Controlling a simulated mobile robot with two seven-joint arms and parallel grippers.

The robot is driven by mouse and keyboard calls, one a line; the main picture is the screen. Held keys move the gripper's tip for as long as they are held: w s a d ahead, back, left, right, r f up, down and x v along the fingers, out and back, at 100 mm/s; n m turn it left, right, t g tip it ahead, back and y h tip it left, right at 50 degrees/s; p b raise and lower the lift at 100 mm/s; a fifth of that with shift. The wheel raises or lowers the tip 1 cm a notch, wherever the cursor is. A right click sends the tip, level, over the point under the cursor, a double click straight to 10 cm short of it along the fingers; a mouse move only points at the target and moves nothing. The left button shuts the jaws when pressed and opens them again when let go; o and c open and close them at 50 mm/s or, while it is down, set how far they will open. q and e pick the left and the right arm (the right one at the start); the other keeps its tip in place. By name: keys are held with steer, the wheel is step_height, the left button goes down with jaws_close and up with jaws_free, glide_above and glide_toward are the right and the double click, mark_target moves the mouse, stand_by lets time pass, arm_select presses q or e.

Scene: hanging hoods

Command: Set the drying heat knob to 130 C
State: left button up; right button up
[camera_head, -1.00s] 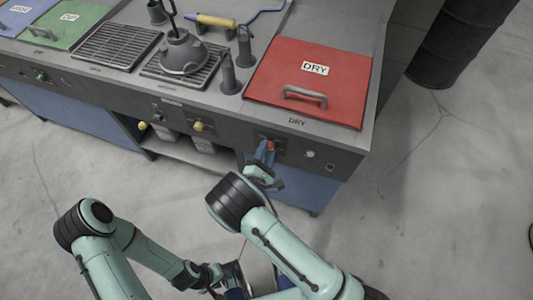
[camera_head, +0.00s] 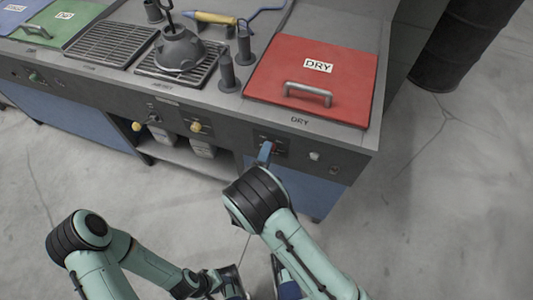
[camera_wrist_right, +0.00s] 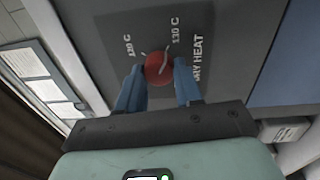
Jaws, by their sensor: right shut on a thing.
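The red drying heat knob (camera_wrist_right: 158,68) sits on a dark plate marked DRY HEAT in the right wrist view, with a 130 C label at its upper right and another temperature label at its upper left. A pale pointer line on the knob slants up and right, toward the 130 C side. My right gripper (camera_wrist_right: 158,88) has its blue fingers on both sides of the knob and is shut on it. In the head view the knob (camera_head: 275,147) is a small red spot by the right gripper (camera_head: 266,153). My left gripper (camera_head: 232,283) is low in the head view; its fingers are unclear.
The red DRY lid (camera_head: 312,80) with a grey handle lies on the counter above the knob. Yellow knobs (camera_head: 195,127) sit farther left on the front panel. A grey dome tool (camera_head: 178,50) stands on a grate. A dark barrel (camera_head: 465,45) stands at the right.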

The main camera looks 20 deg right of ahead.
stand_by(0.4)
steer(key=o, duration=1)
steer(key=v, duration=1.3)
steer(key=shift+s+a, duration=0.2)
steer(key=shift+a, duration=0.05)
